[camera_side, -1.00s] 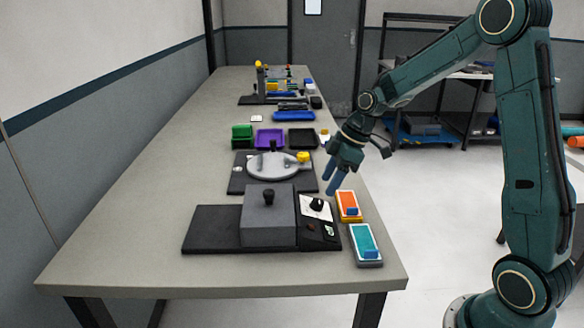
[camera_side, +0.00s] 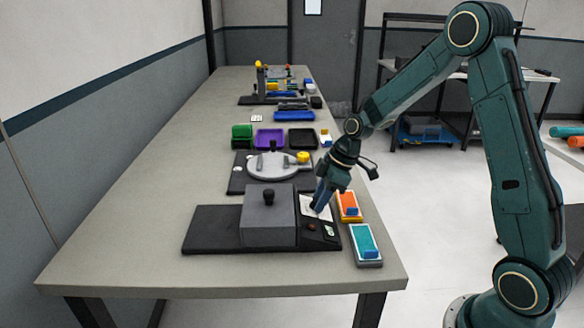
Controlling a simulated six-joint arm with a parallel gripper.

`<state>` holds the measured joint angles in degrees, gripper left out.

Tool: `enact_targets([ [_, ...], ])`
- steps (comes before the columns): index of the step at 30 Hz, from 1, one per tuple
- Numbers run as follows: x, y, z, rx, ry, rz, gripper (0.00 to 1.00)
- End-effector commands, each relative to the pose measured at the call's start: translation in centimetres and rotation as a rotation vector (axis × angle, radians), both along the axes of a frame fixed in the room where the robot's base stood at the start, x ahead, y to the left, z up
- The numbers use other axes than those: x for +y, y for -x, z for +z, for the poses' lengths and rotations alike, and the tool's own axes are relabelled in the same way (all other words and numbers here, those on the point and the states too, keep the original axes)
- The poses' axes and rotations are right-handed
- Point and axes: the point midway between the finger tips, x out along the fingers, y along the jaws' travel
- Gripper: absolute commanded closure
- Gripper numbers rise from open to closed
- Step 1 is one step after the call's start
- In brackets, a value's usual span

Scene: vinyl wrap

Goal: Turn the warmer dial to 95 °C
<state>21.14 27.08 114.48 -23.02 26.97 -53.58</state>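The warmer (camera_side: 268,219) is a grey box with a black knob on its lid, on a black base near the front of the table. Its control panel (camera_side: 320,229) is on the right side, with a white dial plate (camera_side: 306,205) at the top. My gripper (camera_side: 317,210) points down at the dial plate, its blue fingertips at the dial's place. The fingers hide the black dial, so its setting cannot be read. I cannot tell whether the fingers are closed on it.
An orange tray (camera_side: 348,207) and a teal tray (camera_side: 365,243) lie close to the right of the panel. A round white turntable (camera_side: 276,167) stands behind the warmer, with green, purple and black bins farther back. The table's left side is clear.

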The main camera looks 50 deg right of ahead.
Motion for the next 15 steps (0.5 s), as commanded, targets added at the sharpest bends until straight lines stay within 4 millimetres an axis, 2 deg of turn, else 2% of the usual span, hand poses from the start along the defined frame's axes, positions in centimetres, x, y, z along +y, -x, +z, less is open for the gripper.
enact_targets([
  [1,-0.01,0.01,0.02,0.0,0.0,0.0,0.8],
  [3,0.0,0.0,0.03,0.0,0.0,0.0,0.91],
  [15,0.01,-0.01,0.06,0.01,-0.012,-0.043,0.91],
])
